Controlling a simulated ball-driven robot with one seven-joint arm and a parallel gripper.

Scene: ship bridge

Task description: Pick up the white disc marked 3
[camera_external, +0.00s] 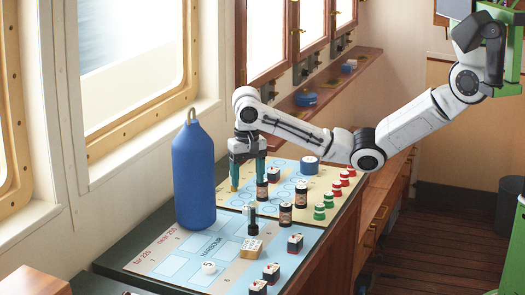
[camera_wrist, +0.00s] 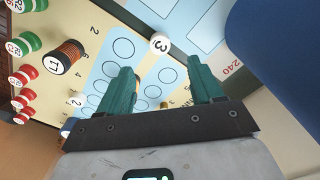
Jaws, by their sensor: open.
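The white disc marked 3 (camera_wrist: 160,43) lies on the game board (camera_wrist: 95,25) in the wrist view, upper middle, near the board's dark edge. My gripper (camera_wrist: 163,76) is open and empty, its two green fingers spread; the disc shows beyond the gap between the tips, apart from both. In the external view my gripper (camera_external: 248,178) points down over the far board, just right of the blue bottle. I cannot make out the disc marked 3 there.
A tall blue bottle (camera_external: 194,180) stands close left of my gripper and shows large at right in the wrist view (camera_wrist: 280,60). Brown-black spools (camera_external: 286,213), red and green pieces (camera_external: 319,212) and a blue disc (camera_external: 309,166) stand on the board. A white piece marked 5 (camera_external: 209,267) lies nearer.

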